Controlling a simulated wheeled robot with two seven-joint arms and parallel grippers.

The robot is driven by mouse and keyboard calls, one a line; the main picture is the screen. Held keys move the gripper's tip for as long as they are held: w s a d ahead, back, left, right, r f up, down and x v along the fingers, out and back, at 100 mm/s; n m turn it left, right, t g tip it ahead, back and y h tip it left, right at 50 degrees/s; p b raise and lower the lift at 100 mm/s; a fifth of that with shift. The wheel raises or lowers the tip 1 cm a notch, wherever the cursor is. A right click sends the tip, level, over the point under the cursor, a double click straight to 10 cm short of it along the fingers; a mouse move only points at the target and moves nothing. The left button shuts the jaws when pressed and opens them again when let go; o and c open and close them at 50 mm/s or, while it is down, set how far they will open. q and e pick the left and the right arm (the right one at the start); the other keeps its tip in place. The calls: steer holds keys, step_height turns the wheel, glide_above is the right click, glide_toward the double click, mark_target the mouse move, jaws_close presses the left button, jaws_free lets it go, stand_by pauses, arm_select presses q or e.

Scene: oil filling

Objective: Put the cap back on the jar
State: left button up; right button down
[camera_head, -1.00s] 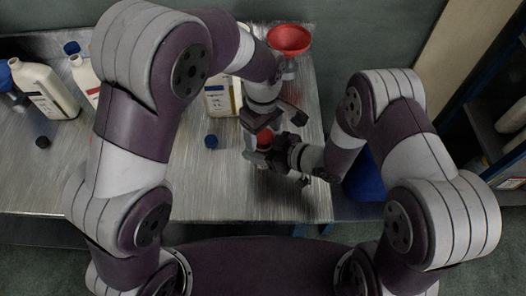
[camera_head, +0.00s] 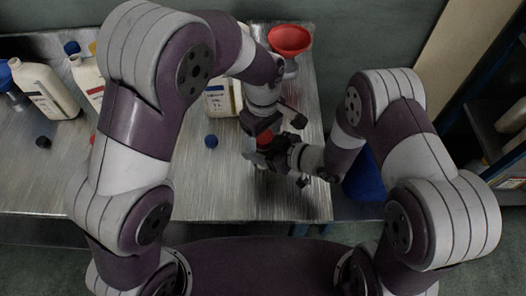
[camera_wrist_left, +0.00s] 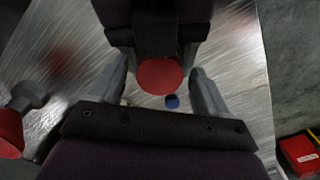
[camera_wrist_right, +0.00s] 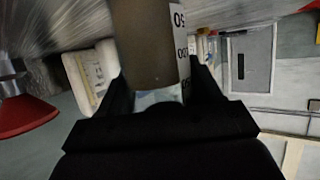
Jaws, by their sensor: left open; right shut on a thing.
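The jar (camera_wrist_right: 150,45), with a white number scale on its side, stands between the fingers of my right gripper (camera_head: 262,155), which is shut on it. A round red cap (camera_head: 264,139) shows at the jar's top in the head view. In the left wrist view the red cap (camera_wrist_left: 160,75) lies between the two spread fingers of my left gripper (camera_wrist_left: 160,92), with a gap on each side. The left gripper is open, close to the cap. I cannot tell whether the cap is seated on the jar. Most of the jar is hidden in the head view.
A red funnel (camera_head: 289,40) in a stand is behind the grippers. A white bottle (camera_head: 219,100) stands behind my left arm, and another (camera_head: 45,88) at far left. A blue cap (camera_head: 211,141) and a dark cap (camera_head: 43,142) lie on the metal table (camera_head: 230,190). The table's front middle is clear.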

arm_select(q)
steer(key=shift+r, duration=0.1)
steer(key=shift+r, duration=2.15)
steer(key=o, duration=0.4)
steer(key=shift+o, duration=0.2)
arm_select(e)
steer(key=shift+c, duration=0.6)
jaws_free()
arm_select(q)
steer(key=shift+r+p, duration=0.35)
steer(key=shift+p, duration=0.05)
arm_select(e)
steer(key=v, duration=1.2)
steer(key=shift+d, duration=0.35)
steer(key=shift+s, duration=0.1)
